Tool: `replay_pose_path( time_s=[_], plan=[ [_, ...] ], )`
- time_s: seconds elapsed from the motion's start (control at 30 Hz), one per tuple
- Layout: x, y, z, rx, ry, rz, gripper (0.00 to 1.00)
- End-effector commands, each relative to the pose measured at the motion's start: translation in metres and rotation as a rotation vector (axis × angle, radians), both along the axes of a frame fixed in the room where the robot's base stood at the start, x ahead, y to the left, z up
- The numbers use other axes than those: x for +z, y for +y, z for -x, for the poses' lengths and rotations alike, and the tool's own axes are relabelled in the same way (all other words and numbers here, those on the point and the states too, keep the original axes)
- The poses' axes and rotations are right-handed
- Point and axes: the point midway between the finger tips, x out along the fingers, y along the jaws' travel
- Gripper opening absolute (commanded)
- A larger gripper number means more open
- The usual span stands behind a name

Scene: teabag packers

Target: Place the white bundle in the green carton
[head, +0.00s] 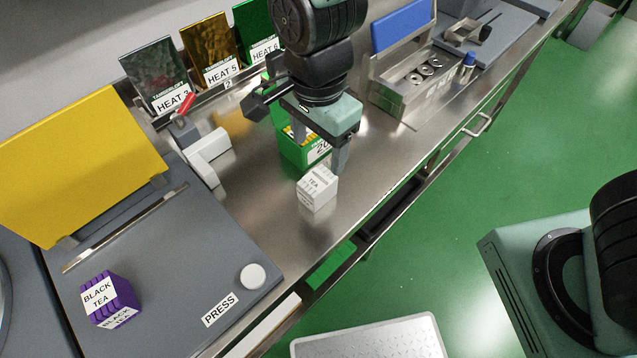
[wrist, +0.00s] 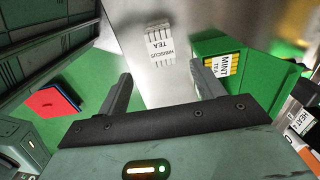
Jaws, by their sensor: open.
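The white bundle (head: 317,187), a small block labelled as tea, stands on the steel counter in the head view. In the wrist view the bundle (wrist: 160,44) reads "hibiscus tea" and lies beyond the fingertips, roughly between their lines. The green carton (head: 290,151) stands on the counter just behind my gripper, partly hidden by it. In the wrist view the carton (wrist: 248,88) is at the right, open, with a yellow bundle labelled mint inside. My gripper (head: 319,158) is open and empty, above the counter beside the carton. Its fingers (wrist: 163,74) are apart and clear of the bundle.
A purple black tea bundle (head: 110,299) sits on the grey press (head: 205,262) at left, with its yellow lid (head: 75,165) raised. Packets labelled heat (head: 208,52) stand at the back. A steel box (head: 402,88) stands at right. The counter's front edge is near the bundle.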

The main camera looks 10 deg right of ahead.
Motion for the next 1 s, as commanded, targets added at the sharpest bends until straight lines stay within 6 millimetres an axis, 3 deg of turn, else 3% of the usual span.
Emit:
replay_pose_path(
  time_s=[0.1, 0.3, 0.57, 0.8, 1.0],
  plan=[
    [-0.027, -0.001, 0.0, -0.002, 0.004, 0.004, 0.67],
    [-0.06, -0.001, 0.0, 0.0, 0.002, 0.002, 0.67],
    [-0.077, -0.001, 0.0, 0.0, 0.002, 0.0, 0.67],
    [-0.11, 0.0, -0.003, 0.001, 0.002, 0.002, 0.67],
    [-0.123, 0.0, -0.002, 0.001, 0.001, -0.002, 0.67]
  ],
)
